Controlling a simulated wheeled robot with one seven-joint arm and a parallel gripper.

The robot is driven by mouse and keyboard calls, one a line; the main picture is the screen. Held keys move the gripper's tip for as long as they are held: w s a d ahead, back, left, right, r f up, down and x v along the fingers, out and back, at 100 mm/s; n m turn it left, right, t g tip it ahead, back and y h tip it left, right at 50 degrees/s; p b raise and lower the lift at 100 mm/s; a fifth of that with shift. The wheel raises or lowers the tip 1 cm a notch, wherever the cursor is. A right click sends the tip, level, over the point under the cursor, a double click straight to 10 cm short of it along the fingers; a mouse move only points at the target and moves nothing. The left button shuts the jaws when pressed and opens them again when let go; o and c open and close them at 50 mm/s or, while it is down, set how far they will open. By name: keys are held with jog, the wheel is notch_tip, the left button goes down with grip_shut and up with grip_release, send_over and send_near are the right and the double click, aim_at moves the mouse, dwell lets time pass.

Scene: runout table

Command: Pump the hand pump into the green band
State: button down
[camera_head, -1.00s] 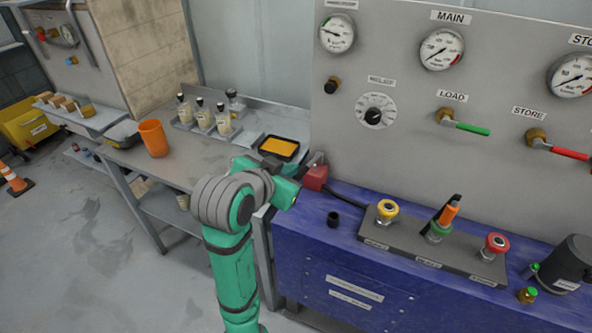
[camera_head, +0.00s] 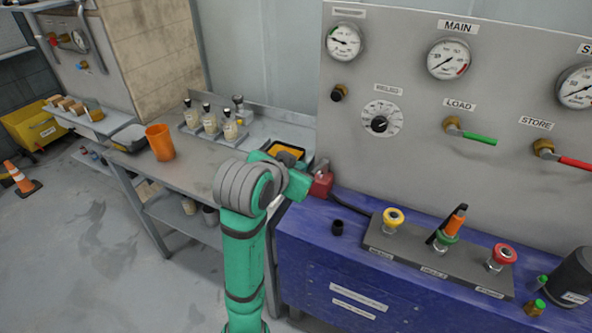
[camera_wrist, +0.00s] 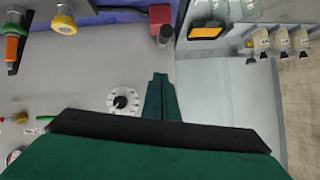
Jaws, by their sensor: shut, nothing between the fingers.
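The hand pump shows as a small red block with a grey lever (camera_head: 321,184) at the back left corner of the blue bench. In the wrist view its red body (camera_wrist: 160,14) and grey lever end (camera_wrist: 165,36) are at the top middle. My gripper (camera_wrist: 160,76) is shut and empty there, its dark green fingers pointing towards the lever with a gap in the picture. In the head view my arm hides the gripper. A small gauge (camera_head: 344,42) with a green mark stands at the panel's top left; its needle points left, and its exact reading is too small to tell.
A button box (camera_head: 435,262) with yellow, green and red buttons sits on the blue bench (camera_head: 320,255). An orange-handled tool (camera_head: 456,220) stands at the green button. Left of the pump are a tray with orange content (camera_head: 286,151), bottles (camera_head: 210,121) and an orange cup (camera_head: 160,142).

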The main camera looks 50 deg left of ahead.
jog(key=w+a+f, duration=0.1)
jog(key=f, duration=0.1)
jog(key=w+a+f, duration=0.1)
jog(key=w+f, duration=0.2)
jog(key=shift+w+a+f, duration=0.1)
jog(key=shift+a+f, duration=0.25)
jog(key=shift+a, duration=0.05)
jog(key=shift+s+f, duration=0.25)
jog(key=shift+f, duration=0.55)
jog(key=shift+s+a+f, duration=0.1)
